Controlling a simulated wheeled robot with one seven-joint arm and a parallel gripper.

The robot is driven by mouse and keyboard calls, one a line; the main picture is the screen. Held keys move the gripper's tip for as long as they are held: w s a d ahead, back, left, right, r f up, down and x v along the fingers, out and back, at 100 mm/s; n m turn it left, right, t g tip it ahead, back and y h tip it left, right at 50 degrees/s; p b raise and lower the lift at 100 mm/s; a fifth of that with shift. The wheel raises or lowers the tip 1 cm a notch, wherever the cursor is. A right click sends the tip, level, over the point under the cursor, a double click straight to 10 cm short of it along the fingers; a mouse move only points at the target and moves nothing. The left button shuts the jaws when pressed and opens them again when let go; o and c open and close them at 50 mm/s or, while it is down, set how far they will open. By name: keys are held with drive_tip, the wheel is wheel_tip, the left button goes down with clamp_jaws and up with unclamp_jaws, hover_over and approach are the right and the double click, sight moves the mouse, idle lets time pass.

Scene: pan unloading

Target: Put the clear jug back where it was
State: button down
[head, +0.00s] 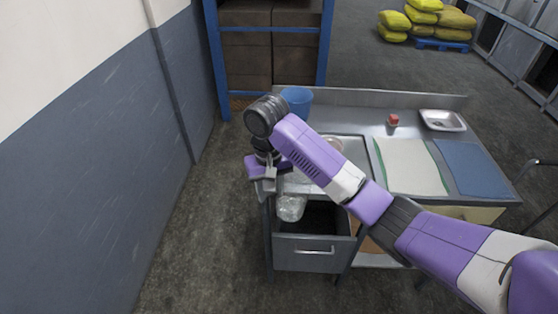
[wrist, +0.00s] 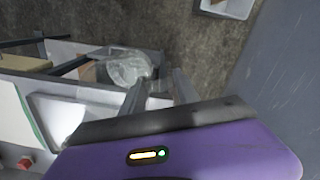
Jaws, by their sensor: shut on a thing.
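The clear jug (head: 291,207) hangs below my gripper (head: 275,178), at the left side of the open drawer (head: 312,258) under the counter. My gripper is shut on it. In the wrist view the jug (wrist: 128,67) shows just beyond the fingertips (wrist: 160,78), over the left finger side. The exact grip point is hard to make out. I cannot tell whether the jug touches the drawer. My arm hides part of the sink (head: 358,150) and the counter's left end.
A blue bucket (head: 297,97) stands at the counter's back left. A wall (head: 100,150) runs along the left, with free floor between.

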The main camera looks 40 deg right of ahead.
drive_tip(key=s+a+f+n, duration=0.2)
drive_tip(key=s+a+f, duration=0.1)
drive_tip(key=a+f, duration=0.2)
drive_tip(key=s+a+f+n, duration=0.3)
drive_tip(key=a+f, duration=0.3)
drive_tip(key=a, duration=0.4)
drive_tip(key=shift+s+f, duration=0.15)
drive_tip(key=shift+s, duration=0.15)
drive_tip(key=shift+a, duration=0.1)
